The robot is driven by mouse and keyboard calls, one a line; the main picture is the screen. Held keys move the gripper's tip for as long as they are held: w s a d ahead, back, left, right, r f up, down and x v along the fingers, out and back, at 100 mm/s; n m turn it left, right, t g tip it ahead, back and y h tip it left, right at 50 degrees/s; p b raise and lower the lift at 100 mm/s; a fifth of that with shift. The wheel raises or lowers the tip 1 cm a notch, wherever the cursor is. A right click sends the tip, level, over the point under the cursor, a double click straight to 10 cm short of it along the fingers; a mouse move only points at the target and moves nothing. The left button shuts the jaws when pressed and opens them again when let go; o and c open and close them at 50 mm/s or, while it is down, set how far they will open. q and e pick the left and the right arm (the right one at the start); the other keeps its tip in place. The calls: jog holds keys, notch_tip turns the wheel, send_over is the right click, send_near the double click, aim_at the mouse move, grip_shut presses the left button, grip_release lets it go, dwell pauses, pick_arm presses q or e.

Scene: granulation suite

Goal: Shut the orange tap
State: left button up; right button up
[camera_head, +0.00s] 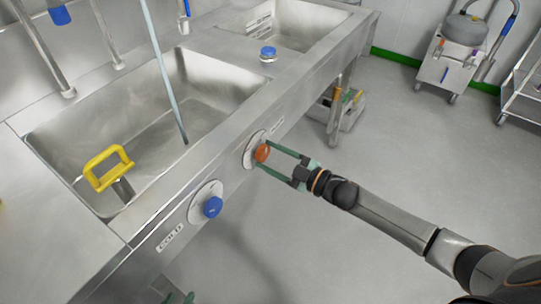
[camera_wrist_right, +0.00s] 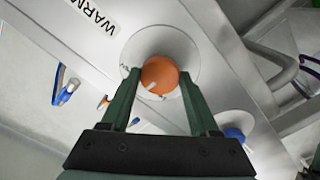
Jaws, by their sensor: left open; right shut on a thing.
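The orange tap (camera_head: 262,152) is a round knob on a pale disc on the sink's front panel. It also shows in the right wrist view (camera_wrist_right: 160,74), near a WARM label (camera_wrist_right: 93,14). My right gripper (camera_head: 263,155) has its green fingers on either side of the orange tap and is shut on it. In the right wrist view the gripper (camera_wrist_right: 157,88) reaches the knob from below. My left gripper (camera_head: 178,298) shows only its green fingertips at the bottom edge, apart and away from the tap.
A blue tap (camera_head: 212,207) with a COLD label sits left of the orange one. A pale blue, thin rod or stream (camera_head: 164,75) runs down into the steel basin (camera_head: 200,75).

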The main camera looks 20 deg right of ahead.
jog(key=n, duration=0.4)
jog(key=shift+n, duration=0.3)
jog(key=n+b, duration=0.1)
jog(key=n, duration=0.3)
jog(key=shift+n+b, duration=0.3)
jog(key=shift+n, duration=0.4)
jog(key=o, duration=1.4)
jog(key=v, duration=1.2)
jog(key=shift+s+d, duration=0.2)
